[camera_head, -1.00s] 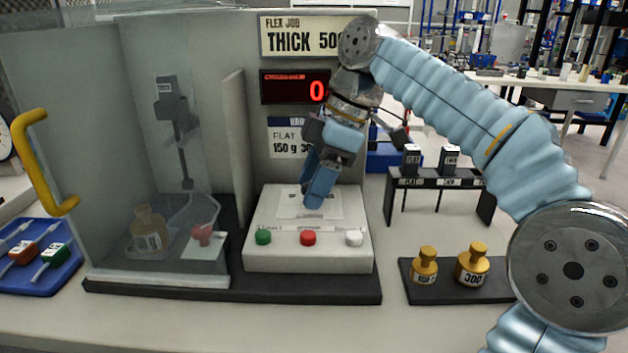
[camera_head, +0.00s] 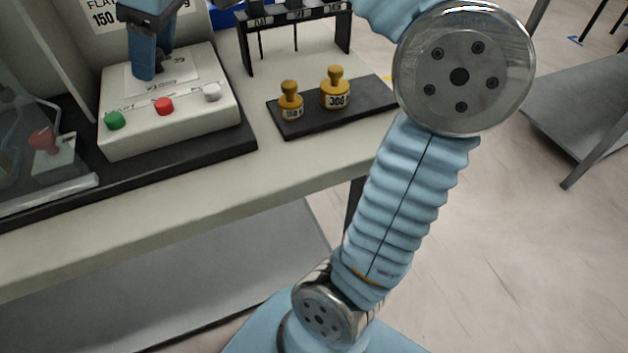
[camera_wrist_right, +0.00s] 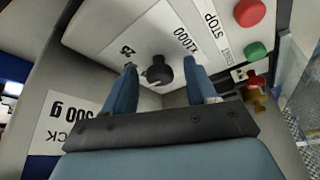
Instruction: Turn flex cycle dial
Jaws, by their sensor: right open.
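The flex cycle dial (camera_wrist_right: 158,70) is a small dark knob on a white label plate, seen in the right wrist view with printed numbers beside it. My right gripper (camera_wrist_right: 160,82) is open, with one blue finger on each side of the dial. I cannot tell whether the fingers touch it. In the head view my right gripper (camera_head: 149,68) points down at the control box (camera_head: 170,130) and hides the dial. The box carries a green button (camera_head: 115,120), a red button (camera_head: 164,106) and a white button (camera_head: 211,92). My left gripper is not in view.
Two brass weights, one small (camera_head: 290,103) and one larger (camera_head: 335,90), stand on a black tray (camera_head: 375,99) right of the box. A black rack (camera_head: 247,58) stands behind them. A clear-walled chamber with a red piece (camera_head: 43,139) is at left.

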